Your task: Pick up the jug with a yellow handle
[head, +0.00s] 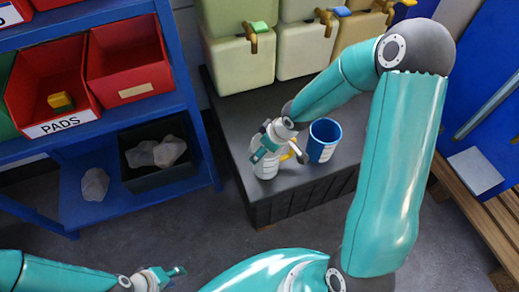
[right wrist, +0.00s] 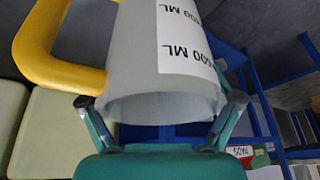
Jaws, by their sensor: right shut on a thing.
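The jug with a yellow handle (head: 266,168) is pale and carries a white label. It is at the left edge of the dark bench top; I cannot tell whether it touches the bench. My right gripper (head: 273,137) is over it from above, partly hiding it. In the right wrist view the jug (right wrist: 165,65) is between the two fingers, its label reading ML, with the yellow handle (right wrist: 45,50) at the left. My right gripper is shut on the jug. My left gripper (head: 176,276) is empty at the bottom left, its fingers apart, far from the jug.
A blue mug (head: 323,141) stands on the dark bench (head: 228,110) close right of the jug. Pale containers with taps (head: 240,60) stand behind. A blue shelf (head: 200,140) with red bins (head: 125,62) and a black bin of stones (head: 155,178) is at the left.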

